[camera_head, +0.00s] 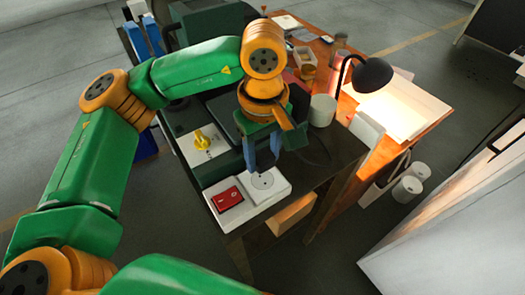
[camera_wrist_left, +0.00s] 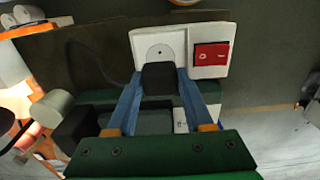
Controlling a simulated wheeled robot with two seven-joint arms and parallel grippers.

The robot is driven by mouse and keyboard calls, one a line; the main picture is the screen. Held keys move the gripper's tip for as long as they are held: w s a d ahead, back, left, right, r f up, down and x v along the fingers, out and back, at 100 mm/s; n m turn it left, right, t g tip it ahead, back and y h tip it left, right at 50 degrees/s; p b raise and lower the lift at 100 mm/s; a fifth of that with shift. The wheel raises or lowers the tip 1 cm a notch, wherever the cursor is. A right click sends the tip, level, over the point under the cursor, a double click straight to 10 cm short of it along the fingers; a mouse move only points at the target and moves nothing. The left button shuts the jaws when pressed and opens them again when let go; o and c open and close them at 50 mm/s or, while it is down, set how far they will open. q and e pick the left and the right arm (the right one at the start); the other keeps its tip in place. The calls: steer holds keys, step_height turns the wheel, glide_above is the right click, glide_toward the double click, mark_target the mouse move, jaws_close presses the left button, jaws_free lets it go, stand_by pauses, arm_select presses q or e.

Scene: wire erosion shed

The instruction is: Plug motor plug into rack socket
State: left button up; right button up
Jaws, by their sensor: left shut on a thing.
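The rack socket (camera_head: 265,183) is a round white outlet with dark holes, set in a white panel at the front edge of the bench; it also shows in the left wrist view (camera_wrist_left: 160,52). My left gripper (camera_head: 262,164) points down just above the socket. In the left wrist view its blue fingers (camera_wrist_left: 160,75) are shut on the black motor plug (camera_wrist_left: 159,80). The plug's front end lies at the socket's near edge in that view. The gap between plug and socket is hard to judge, and the plug's pins are hidden. My right gripper is not in view.
A red switch (camera_head: 228,198) sits left of the socket. A yellow knob (camera_head: 203,139) stands on a white plate behind it. A black desk lamp (camera_head: 372,74) lights papers (camera_head: 398,103) on the wooden table at right. A dark cable (camera_wrist_left: 82,60) curves beside the socket panel.

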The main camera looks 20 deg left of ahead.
mark_target(262, 180)
arm_select(q)
steer(key=shift+f+b, duration=1.4)
steer(key=shift+f, duration=0.95)
steer(key=shift+b, duration=0.65)
steer(key=shift+f+b, duration=0.65)
steer(key=o, duration=1.4)
steer(key=shift+c, duration=0.2)
step_height(262, 180, up, 7)
steer(key=shift+r, duration=0.15)
